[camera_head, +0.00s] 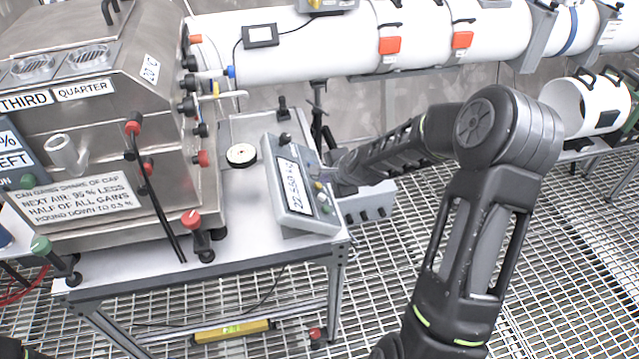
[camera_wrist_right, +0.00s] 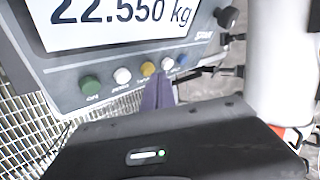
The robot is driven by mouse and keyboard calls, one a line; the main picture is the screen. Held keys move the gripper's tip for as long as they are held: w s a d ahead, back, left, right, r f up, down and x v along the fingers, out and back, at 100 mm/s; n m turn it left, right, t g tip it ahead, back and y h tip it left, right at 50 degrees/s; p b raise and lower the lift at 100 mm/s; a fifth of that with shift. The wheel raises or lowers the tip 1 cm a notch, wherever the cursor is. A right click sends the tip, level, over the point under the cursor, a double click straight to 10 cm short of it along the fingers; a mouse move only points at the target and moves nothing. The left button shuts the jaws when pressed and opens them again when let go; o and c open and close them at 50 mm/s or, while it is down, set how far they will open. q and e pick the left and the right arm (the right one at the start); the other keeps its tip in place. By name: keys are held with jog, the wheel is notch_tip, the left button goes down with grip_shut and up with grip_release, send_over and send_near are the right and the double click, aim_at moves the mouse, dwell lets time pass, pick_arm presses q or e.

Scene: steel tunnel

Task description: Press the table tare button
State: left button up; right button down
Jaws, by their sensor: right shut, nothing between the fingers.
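The grey scale indicator (camera_head: 290,212) stands tilted on the steel table, and its display reads 22.550 kg in the wrist view (camera_wrist_right: 120,22). Under the display is a row of buttons: green (camera_wrist_right: 90,85), white (camera_wrist_right: 122,75), yellow (camera_wrist_right: 148,68), a second white (camera_wrist_right: 167,64) and blue (camera_wrist_right: 183,60). Their small labels are too blurred to read surely. My right gripper (camera_head: 327,170) is shut and empty, at the indicator's right edge. In the wrist view its fingertips (camera_wrist_right: 158,84) are just below the yellow and second white buttons; contact cannot be told. My left gripper is out of view.
A steel box (camera_head: 90,120) with red and green-knobbed clamps fills the table's left. White pipes (camera_head: 340,45) run along the back. Open grating floor lies to the right.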

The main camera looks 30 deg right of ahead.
dwell(0.4)
jog(key=shift+w+a+f+b, duration=0.1)
jog(key=shift+a+f+b, duration=0.2)
jog(key=shift+f+b, duration=0.1)
jog(key=shift+d+r, duration=0.25)
jog(key=shift+r, duration=0.15)
dwell(0.5)
jog(key=s+d+r, duration=0.1)
jog(key=d+r, duration=0.2)
jog(key=r, duration=0.2)
jog(key=shift+s+d, duration=0.15)
jog(key=shift+s, duration=0.05)
dwell(0.8)
